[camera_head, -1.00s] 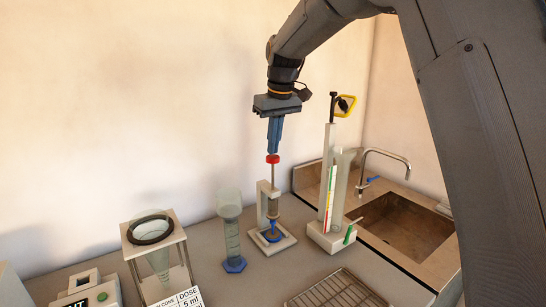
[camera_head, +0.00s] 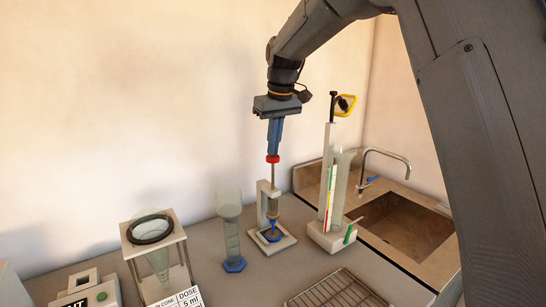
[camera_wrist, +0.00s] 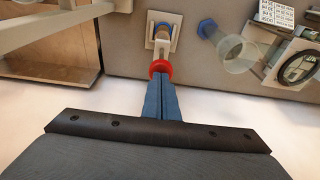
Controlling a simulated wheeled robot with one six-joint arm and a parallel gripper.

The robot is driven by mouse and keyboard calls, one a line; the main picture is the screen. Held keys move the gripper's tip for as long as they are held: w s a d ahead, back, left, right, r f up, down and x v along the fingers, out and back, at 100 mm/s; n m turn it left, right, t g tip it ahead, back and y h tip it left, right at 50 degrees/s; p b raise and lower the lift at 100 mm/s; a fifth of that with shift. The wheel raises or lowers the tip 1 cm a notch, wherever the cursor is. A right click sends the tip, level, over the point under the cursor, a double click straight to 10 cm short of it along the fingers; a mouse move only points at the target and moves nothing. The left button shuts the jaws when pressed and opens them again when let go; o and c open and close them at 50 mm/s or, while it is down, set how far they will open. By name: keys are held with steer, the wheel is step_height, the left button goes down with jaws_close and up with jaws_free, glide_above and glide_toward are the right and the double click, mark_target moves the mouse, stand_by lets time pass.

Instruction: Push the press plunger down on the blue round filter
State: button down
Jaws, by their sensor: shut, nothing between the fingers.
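The press stands on the bench, with a pale base (camera_head: 287,240) and an upright post. A thin plunger rod topped by a red knob (camera_head: 272,159) rises above it. The blue round filter (camera_head: 272,236) sits low in the press on the base, partly hidden by the parts above. My gripper (camera_head: 273,150) points straight down with its blue fingers together and empty. Its fingertips are right at the top of the red knob and seem to touch it. In the wrist view the red knob (camera_wrist: 159,68) shows just beyond the closed fingertips (camera_wrist: 160,82).
A tall clear cylinder with a blue foot (camera_head: 234,265) stands left of the press. A cone stand (camera_head: 178,235) is farther left. A wire grid (camera_head: 340,292) lies in front.

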steer(key=shift+f+b, duration=1.3)
steer(key=shift+f, duration=2.6)
steer(key=shift+r, duration=0.1)
steer(key=shift+r+p, duration=3.1)
steer(key=shift+r, duration=1)
